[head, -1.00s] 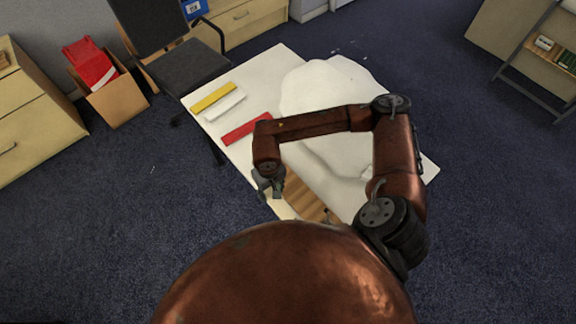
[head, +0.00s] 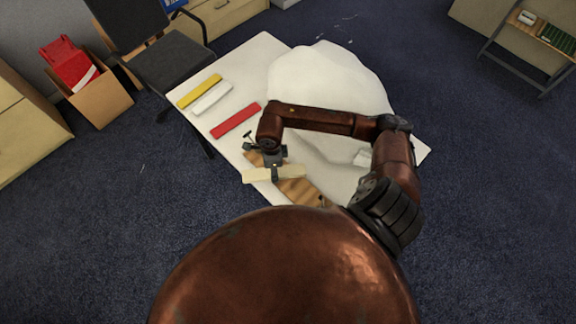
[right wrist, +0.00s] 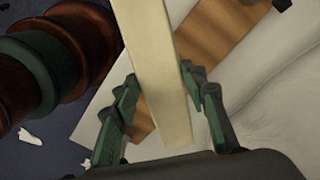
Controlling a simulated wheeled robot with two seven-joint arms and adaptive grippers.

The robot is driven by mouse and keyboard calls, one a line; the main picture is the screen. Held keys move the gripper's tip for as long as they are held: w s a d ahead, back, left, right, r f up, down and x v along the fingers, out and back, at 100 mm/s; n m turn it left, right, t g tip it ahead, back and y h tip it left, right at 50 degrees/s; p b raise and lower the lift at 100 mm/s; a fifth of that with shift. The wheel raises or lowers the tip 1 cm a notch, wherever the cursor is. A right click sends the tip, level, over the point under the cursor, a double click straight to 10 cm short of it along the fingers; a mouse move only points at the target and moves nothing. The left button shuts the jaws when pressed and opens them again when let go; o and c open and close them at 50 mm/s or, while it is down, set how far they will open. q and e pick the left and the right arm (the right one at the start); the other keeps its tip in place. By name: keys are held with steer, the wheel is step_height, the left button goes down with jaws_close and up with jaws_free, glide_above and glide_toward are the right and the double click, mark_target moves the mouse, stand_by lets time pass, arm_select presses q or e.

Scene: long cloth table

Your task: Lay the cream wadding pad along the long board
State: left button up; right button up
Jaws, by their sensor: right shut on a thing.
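The cream wadding pad (head: 254,176) is a long pale bar, held by my right gripper (head: 274,172) near its middle. In the right wrist view the pad (right wrist: 158,70) runs between the two green fingers of the right gripper (right wrist: 160,112). The long board (head: 299,192) is brown striped wood, slanting on the near part of the table. In the head view the pad crosses over the board at an angle. In the right wrist view the board (right wrist: 215,35) passes behind the pad. I cannot tell the gap between them. My left gripper is not in view.
A large white cloth heap (head: 325,80) covers the table's far right. Yellow (head: 200,91), white (head: 212,99) and red (head: 236,120) bars lie at left. A small dark fitting (head: 250,138) stands by the board's far end.

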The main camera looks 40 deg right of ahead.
mark_target(288, 166)
steer(key=d+m, duration=0.1)
steer(key=m, duration=0.1)
steer(key=d+f+m, duration=0.1)
steer(key=d+m, duration=0.1)
steer(key=m, duration=0.1)
steer(key=s+d+m, duration=0.1)
steer(key=m, duration=0.2)
steer(key=shift+s+d+f, duration=0.1)
steer(key=shift+d+f, duration=0.1)
steer(key=shift+s+d+f+m, duration=0.15)
steer(key=shift+d+m, duration=0.4)
steer(key=shift+m, duration=0.65)
steer(key=shift+f+b, duration=0.9)
steer(key=shift+f, duration=0.3)
steer(key=shift+f+b, duration=2.1)
steer(key=shift+f, duration=1)
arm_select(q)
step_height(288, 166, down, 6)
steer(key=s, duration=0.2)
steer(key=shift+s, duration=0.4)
arm_select(e)
steer(key=o, duration=1)
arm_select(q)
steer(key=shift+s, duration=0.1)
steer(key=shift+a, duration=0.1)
arm_select(e)
steer(key=shift+r, duration=0.15)
